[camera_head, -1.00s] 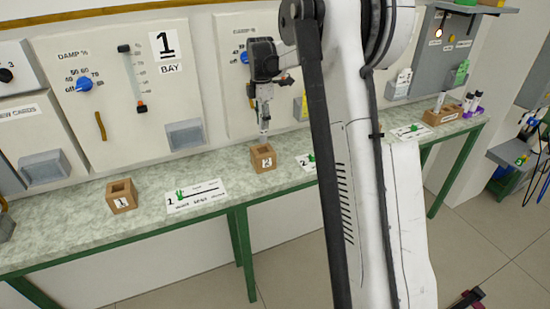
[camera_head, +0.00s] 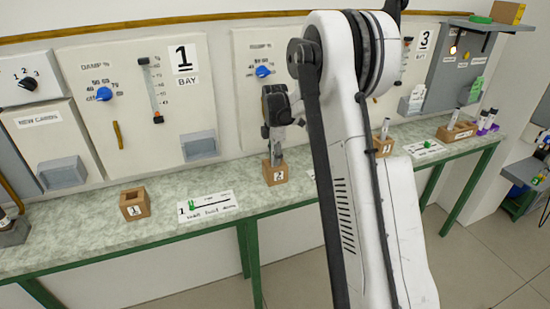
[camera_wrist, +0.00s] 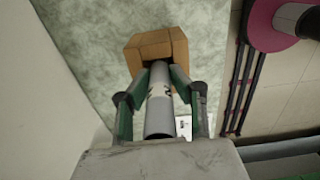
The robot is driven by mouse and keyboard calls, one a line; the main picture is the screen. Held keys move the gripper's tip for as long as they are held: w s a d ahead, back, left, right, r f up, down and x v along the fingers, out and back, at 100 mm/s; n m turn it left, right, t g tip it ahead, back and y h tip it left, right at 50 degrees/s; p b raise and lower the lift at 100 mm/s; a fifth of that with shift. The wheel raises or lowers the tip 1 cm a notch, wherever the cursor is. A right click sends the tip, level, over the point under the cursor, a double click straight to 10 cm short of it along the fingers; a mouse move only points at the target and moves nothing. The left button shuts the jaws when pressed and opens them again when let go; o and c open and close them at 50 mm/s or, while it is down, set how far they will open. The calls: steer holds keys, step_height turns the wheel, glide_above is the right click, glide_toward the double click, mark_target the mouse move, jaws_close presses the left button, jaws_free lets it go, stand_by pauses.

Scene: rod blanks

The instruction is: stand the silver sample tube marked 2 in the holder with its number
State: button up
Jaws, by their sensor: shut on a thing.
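My gripper (camera_head: 277,138) is shut on a silver tube (camera_head: 276,153), which hangs upright below the fingers in the head view. The wooden holder marked 2 (camera_head: 275,176) stands on the counter directly under it. The tube's lower end meets the holder's top and seems to be in its opening; how deep, I cannot tell. In the wrist view the tube (camera_wrist: 160,112) lies between the two green-padded fingers with a dark, partly hidden mark on it. Its far end overlaps the holder's top (camera_wrist: 150,42) and hides the opening.
The holder marked 1 (camera_head: 135,204) stands empty to the left. Another holder (camera_head: 382,148) to the right has a silver tube (camera_head: 385,128) in it. A wooden rack (camera_head: 450,135) is farther right.

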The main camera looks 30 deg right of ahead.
steer(key=shift+f, duration=0.2)
steer(key=o, duration=0.9)
